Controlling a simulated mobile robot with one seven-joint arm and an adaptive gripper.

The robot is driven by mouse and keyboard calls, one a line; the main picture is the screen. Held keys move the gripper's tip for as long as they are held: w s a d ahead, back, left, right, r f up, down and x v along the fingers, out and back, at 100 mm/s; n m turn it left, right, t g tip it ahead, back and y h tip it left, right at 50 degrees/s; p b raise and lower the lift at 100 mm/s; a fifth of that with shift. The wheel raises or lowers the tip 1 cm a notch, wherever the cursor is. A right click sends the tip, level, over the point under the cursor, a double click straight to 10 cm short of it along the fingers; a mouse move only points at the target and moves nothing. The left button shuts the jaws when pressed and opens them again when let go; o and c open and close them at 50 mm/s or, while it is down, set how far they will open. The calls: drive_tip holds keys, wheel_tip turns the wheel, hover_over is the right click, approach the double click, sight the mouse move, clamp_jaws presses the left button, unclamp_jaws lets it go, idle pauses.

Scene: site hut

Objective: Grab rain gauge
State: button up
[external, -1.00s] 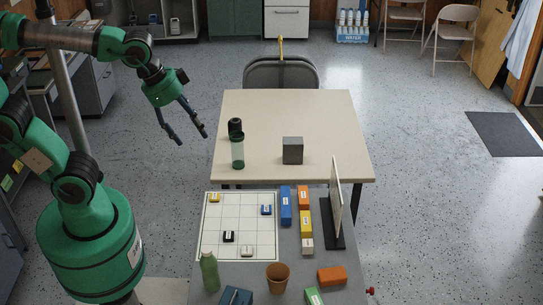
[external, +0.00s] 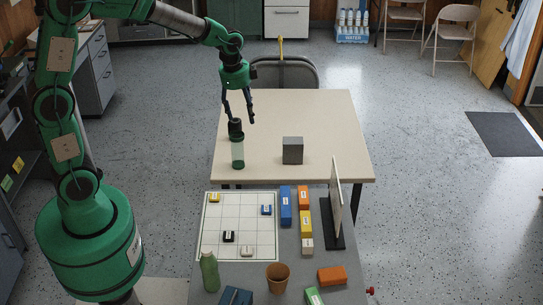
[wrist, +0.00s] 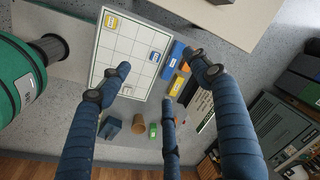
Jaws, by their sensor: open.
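A clear cylinder with green ends (external: 238,152), which looks like the rain gauge, stands upright near the left front of the beige table. A dark round object (external: 235,127) shows just behind its top; I cannot tell whether they are joined. My gripper (external: 239,119) is open, pointing down over the beige table, with its fingertips close to the dark object in the picture. Contact cannot be made out. The blue fingers of my gripper (wrist: 150,75) are spread and empty in the wrist view, where the clear cylinder does not show.
A grey cube (external: 292,150) stands to the right on the beige table (external: 330,115). The nearer grey table holds a grid board (external: 240,212), several small blocks, a green bottle (external: 209,271), a brown cup (external: 278,277) and an upright panel (external: 336,198). A chair (external: 285,73) stands behind.

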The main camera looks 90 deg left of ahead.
drive_tip(key=s+a+f+m, duration=0.1)
drive_tip(key=a+f, duration=0.8)
drive_tip(key=a, duration=0.3)
drive_tip(key=m+g+h, duration=0.1)
approach(238, 148)
wheel_tip(238, 148, up, 2)
drive_tip(key=a, duration=0.3)
drive_tip(key=shift+s+d+p, duration=0.2)
drive_tip(key=shift+d+p, duration=0.05)
drive_tip(key=shift+p, duration=0.05)
wheel_tip(238, 148, down, 8)
drive_tip(key=shift+r+b, duration=0.1)
drive_tip(key=shift+b, duration=0.5)
drive_tip(key=shift+f, duration=0.4)
drive_tip(key=shift+w+a+f+b, duration=0.1)
drive_tip(key=shift+f+b, duration=0.25)
drive_tip(key=shift+f, duration=0.95)
drive_tip(key=shift+w+f+b, duration=0.1)
drive_tip(key=shift+f+b, duration=0.2)
drive_tip(key=shift+f, duration=1)
